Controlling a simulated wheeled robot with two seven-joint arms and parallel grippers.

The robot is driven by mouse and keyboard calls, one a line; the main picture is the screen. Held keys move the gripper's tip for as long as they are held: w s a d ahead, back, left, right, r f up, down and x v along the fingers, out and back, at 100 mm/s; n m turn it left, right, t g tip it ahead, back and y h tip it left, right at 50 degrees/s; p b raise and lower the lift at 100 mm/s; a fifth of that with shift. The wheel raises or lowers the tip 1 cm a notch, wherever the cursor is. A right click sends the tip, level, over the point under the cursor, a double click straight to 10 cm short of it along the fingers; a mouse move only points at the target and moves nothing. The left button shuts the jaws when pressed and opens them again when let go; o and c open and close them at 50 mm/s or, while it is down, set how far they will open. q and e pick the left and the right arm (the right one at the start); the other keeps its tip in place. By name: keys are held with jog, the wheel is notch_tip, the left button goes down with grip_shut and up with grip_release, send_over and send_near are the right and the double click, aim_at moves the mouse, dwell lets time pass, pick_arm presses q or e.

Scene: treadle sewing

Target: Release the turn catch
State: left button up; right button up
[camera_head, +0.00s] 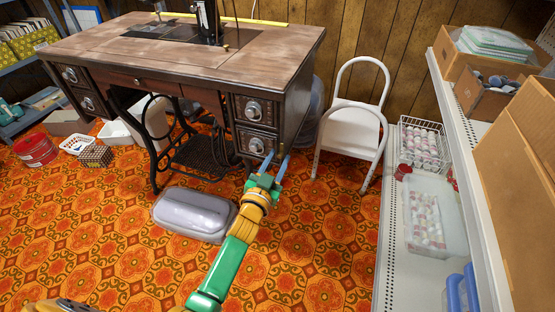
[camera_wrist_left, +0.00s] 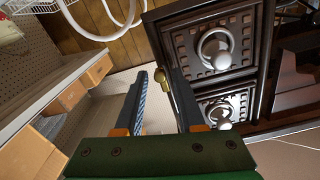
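The dark wooden treadle sewing table (camera_head: 165,60) has drawers with ring pulls on both sides. In the left wrist view, a small brass piece that looks like the turn catch (camera_wrist_left: 161,77) shows by the table's dark drawer unit (camera_wrist_left: 190,25). My left gripper (camera_head: 275,163) is at the front right corner of the right drawer unit, low down. Its two fingers are apart, and in the left wrist view (camera_wrist_left: 158,95) the brass piece lies between them, closer to the right finger. I cannot tell whether they touch. In the head view the catch is not clear. My right gripper is not in view.
A grey rounded case (camera_head: 195,214) lies on the patterned floor left of my arm. A white chair (camera_head: 350,128) stands right of the table. A shelf unit (camera_head: 388,240) with boxes and bins lines the right side. Floor between the case and the shelf is mostly clear.

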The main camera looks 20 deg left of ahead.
pick_arm(q)
jog(key=shift+s, duration=0.15)
jog(key=s+p, duration=0.2)
jog(key=s, duration=0.4)
jog(key=shift+s+a, duration=0.1)
jog(key=shift+s, duration=0.3)
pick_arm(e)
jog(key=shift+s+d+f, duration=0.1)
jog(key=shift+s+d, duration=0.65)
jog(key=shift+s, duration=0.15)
